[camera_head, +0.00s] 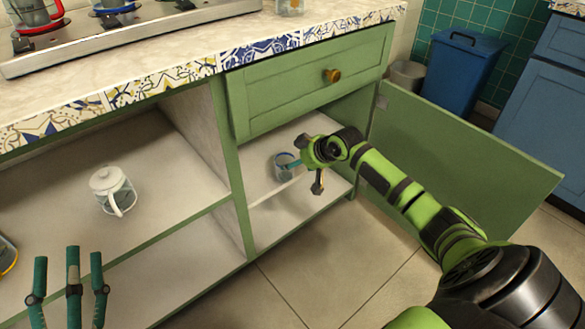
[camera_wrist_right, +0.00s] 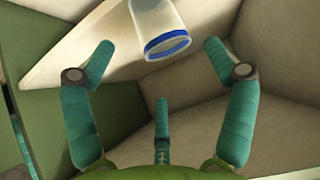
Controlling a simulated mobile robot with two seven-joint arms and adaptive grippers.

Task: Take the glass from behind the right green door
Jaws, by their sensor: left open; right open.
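A clear glass (camera_head: 283,160) with a blue rim stands on the cabinet shelf behind the opened right green door (camera_head: 465,165). In the right wrist view the glass (camera_wrist_right: 157,22) shows at the top, between and just beyond the fingertips, with no clear contact. My right gripper (camera_head: 292,170) is open, reaching into the right compartment close to the glass; its own wrist partly hides its fingers. The wrist view shows its teal fingers (camera_wrist_right: 160,58) spread and empty. My left gripper (camera_head: 68,258) is open and empty at the lower left, in front of the left shelf.
A white-lidded glass teapot (camera_head: 112,190) stands on the left shelf. A drawer (camera_head: 310,90) with a brass knob is above the right compartment. A stove (camera_head: 130,30) is on the countertop. A blue bin (camera_head: 462,65) stands behind the door.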

